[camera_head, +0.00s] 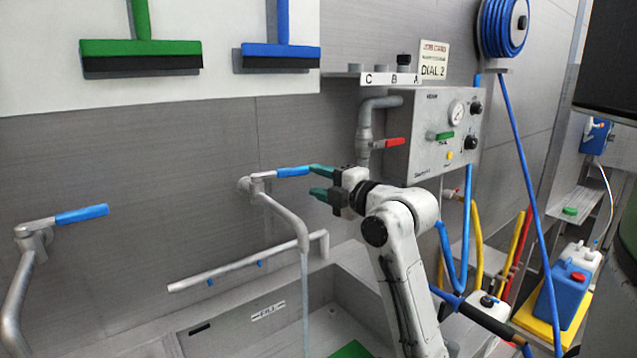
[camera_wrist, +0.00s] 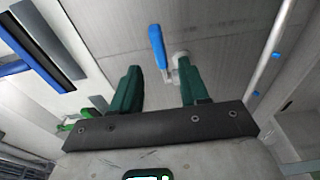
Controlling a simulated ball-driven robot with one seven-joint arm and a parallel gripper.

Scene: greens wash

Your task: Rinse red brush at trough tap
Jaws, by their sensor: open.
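The trough tap (camera_head: 262,186) on the back wall has a blue lever (camera_head: 293,172) pointing right. A thin pale stream, which looks like water, drops from its spout into the trough (camera_head: 215,325). My gripper (camera_head: 316,182) is open and empty, its green fingertips close to the lever's free end. In the wrist view, the blue lever (camera_wrist: 157,45) shows beyond and between the two fingers (camera_wrist: 160,75); I cannot tell whether they touch it. No red brush can be clearly made out. A green item (camera_head: 352,350) shows at the trough's bottom edge, mostly cut off.
A second blue-lever tap (camera_head: 80,215) is at left. A horizontal pipe (camera_head: 248,264) runs above the trough. A control panel (camera_head: 430,135) with a red-handled valve (camera_head: 395,142) is right of my gripper. Squeegees (camera_head: 140,50) hang above. Hoses and jugs (camera_head: 560,300) crowd the right.

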